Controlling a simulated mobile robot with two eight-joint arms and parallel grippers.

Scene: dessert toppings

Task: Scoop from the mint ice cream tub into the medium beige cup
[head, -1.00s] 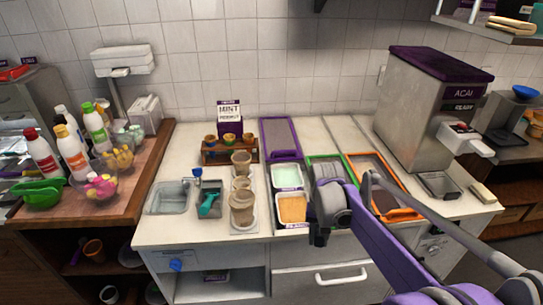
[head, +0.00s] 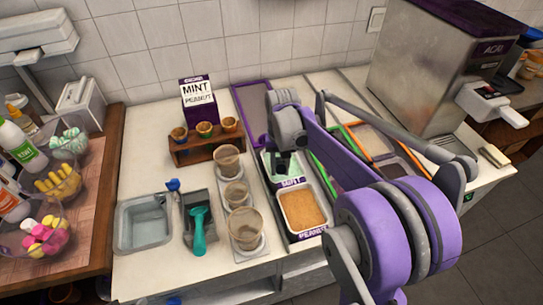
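The mint ice cream tub (head: 291,183) has a pale green inside and a MINT label, and it sits behind the peanut tub. My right arm reaches over it from the right. The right gripper (head: 284,162) is a dark shape over the mint tub, mostly hidden by its own wrist; its opening and any contact are unclear. Beige cups of different sizes stand in a row to the left: a back cup (head: 227,160), a small-looking middle cup (head: 236,193) and a large front cup (head: 246,230). A teal scoop (head: 199,228) lies in a dark holder. My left gripper is out of view.
The peanut tub (head: 302,210) is right of the front cup. A metal basin (head: 143,224) is at the left. A wooden rack (head: 206,150) with small cups and a purple-and-white sign box (head: 199,99) stand behind. The steel acai machine (head: 408,70) is at the back right.

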